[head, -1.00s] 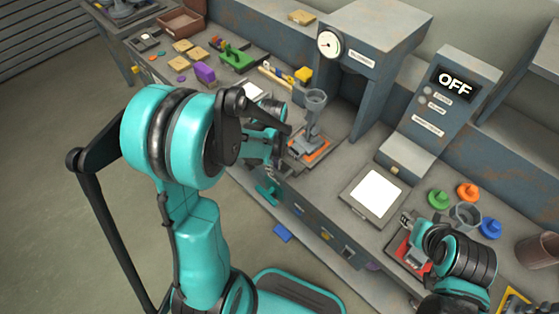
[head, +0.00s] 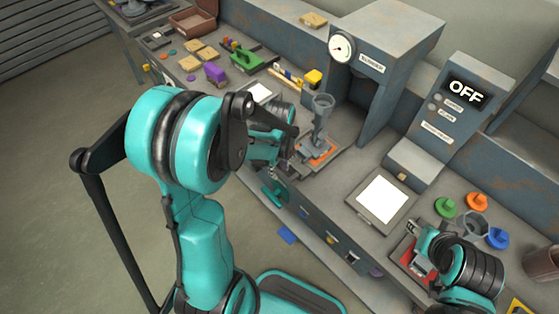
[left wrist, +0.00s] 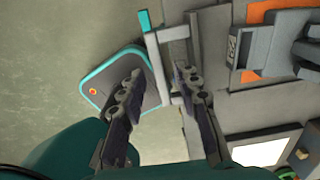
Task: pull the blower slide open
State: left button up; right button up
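The blower unit, a grey nozzle (head: 322,120) over an orange plate (head: 318,149), stands at the bench's front edge in the head view. A teal piece (head: 275,193) shows just below the edge there. The gripper is open; contact with the bar cannot be made out. The wrist hides its fingertips in the head view. My right gripper (head: 420,240) is over a red tray (head: 402,250); its fingers are unclear.
A white lit plate (head: 381,200) lies right of the blower unit. A control box (head: 447,105) reads OFF. Green (head: 445,207), orange (head: 477,201) and blue (head: 497,238) pieces stand near the right gripper. Open floor (head: 60,220) lies at the left.

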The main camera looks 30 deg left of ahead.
pick_arm(q)
notch_tip(320, 180, up, 12)
jog(key=shift+f, duration=0.25)
dwell(0.5)
